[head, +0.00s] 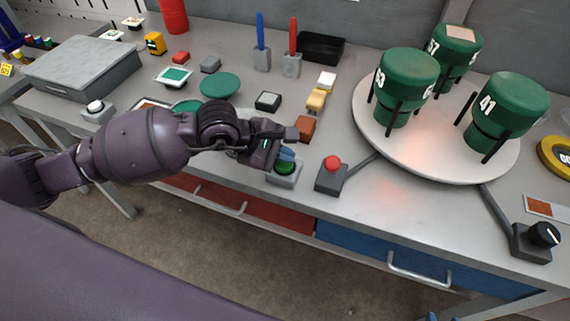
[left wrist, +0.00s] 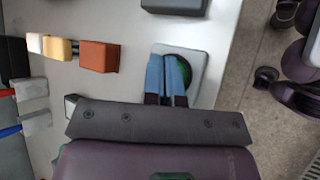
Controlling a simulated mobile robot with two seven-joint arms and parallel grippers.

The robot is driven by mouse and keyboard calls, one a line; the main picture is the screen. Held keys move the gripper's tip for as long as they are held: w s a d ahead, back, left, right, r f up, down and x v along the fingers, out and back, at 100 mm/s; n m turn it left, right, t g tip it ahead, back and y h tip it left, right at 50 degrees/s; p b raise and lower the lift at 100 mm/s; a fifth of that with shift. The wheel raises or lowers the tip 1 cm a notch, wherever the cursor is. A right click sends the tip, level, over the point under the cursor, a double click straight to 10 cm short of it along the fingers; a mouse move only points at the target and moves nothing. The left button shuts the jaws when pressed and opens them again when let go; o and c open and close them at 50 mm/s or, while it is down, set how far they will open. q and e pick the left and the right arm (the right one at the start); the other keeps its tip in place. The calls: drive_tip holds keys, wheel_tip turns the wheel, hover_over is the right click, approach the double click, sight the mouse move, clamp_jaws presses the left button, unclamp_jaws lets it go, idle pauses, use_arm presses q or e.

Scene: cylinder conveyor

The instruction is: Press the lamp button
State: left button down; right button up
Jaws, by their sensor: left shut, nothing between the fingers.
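A green push button (head: 285,168) sits on a small grey box near the table's front edge. My left gripper (head: 284,155) is shut and empty, pointing down with its blue fingertips at the green button. In the left wrist view, the fingers (left wrist: 166,78) partly cover the green button (left wrist: 183,70); I cannot tell whether they touch it or hover just above. A red button (head: 332,163) on a dark box stands to the right, and a white button (head: 95,106) on a grey box far left. No label shows which one is the lamp's.
A round turntable (head: 440,160) with several green numbered cylinders fills the right. A black knob (head: 544,235) stands at front right. Orange-brown (head: 305,127) and yellow (head: 316,99) blocks lie just behind the gripper. A grey case (head: 82,68) is at left.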

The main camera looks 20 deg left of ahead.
sight(284, 165)
use_arm(q)
drive_tip(key=shift+f, duration=0.5)
use_arm(e)
drive_tip(key=shift+s+f, duration=0.15)
drive_tip(key=shift+f, duration=0.2)
idle(0.4)
use_arm(q)
drive_tip(key=shift+r, duration=0.15)
use_arm(e)
drive_tip(key=shift+r, duration=0.1)
use_arm(q)
drive_tip(key=shift+r+p, duration=0.3)
drive_tip(key=shift+r, duration=0.55)
use_arm(e)
drive_tip(key=shift+w+r, duration=0.25)
drive_tip(key=shift+r, duration=0.45)
use_arm(q)
drive_tip(key=shift+r+p, duration=0.5)
drive_tip(key=shift+r, duration=0.45)
wheel_tip(284, 165, up, 4)
drive_tip(key=shift+r+p, duration=0.1)
drive_tip(key=shift+p, duration=0.95)
use_arm(e)
drive_tip(key=shift+t, duration=0.3)
drive_tip(key=r, duration=0.2)
drive_tip(key=w+r, duration=0.1)
drive_tip(key=r, duration=0.1)
drive_tip(key=shift+r, duration=0.25)
